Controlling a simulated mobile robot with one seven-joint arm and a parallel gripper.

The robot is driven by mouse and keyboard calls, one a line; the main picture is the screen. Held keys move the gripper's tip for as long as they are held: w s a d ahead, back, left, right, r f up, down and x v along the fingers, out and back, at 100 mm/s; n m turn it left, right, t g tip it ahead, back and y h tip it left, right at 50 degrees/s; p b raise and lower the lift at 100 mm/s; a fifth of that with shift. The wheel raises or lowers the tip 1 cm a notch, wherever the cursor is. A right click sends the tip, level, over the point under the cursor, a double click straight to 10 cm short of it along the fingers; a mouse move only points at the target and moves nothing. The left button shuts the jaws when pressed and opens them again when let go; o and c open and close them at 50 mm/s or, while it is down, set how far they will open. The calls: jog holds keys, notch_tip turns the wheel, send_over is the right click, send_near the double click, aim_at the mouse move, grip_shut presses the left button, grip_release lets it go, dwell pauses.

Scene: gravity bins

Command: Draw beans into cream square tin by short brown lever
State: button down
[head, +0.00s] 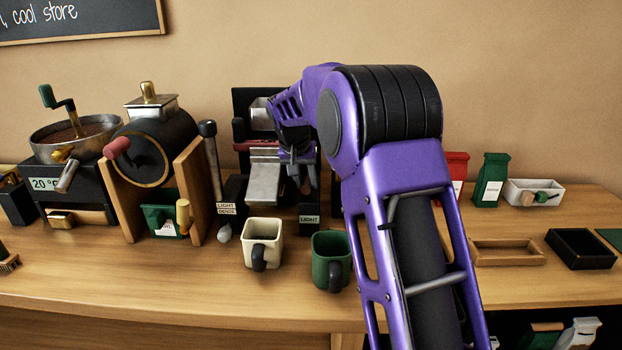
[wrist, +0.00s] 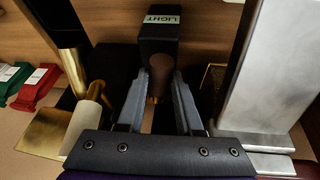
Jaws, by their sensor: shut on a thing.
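My gripper (head: 301,172) reaches down at the dark bin unit behind the tins. In the wrist view my gripper (wrist: 163,88) has its two grey fingers on either side of the short brown lever (wrist: 160,68), shut on it. The lever is just in front of a black block labelled LIGHT (wrist: 162,22); that block also shows in the head view (head: 309,219).
A green tin (head: 331,259) stands right of the cream one. A metal chute (head: 263,178) slopes above the cream tin. A black drum roaster (head: 146,155) and a pan with a crank (head: 80,135) are at left. Wooden (head: 508,252) and black (head: 580,248) trays lie at right.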

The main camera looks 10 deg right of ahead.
jog(key=shift+w+a+m+g+h+p, duration=0.3)
jog(key=shift+a+m+p, duration=0.25)
jog(key=shift+m, duration=0.45)
jog(key=c, duration=0.8)
grip_release()
jog(key=shift+a, duration=0.1)
jog(key=shift+c, duration=0.2)
jog(key=shift+r, duration=0.1)
jog(key=p+v, duration=0.2)
jog(key=v, duration=1.5)
jog(key=shift+s+a+r, duration=0.1)
jog(key=shift+a, duration=0.05)
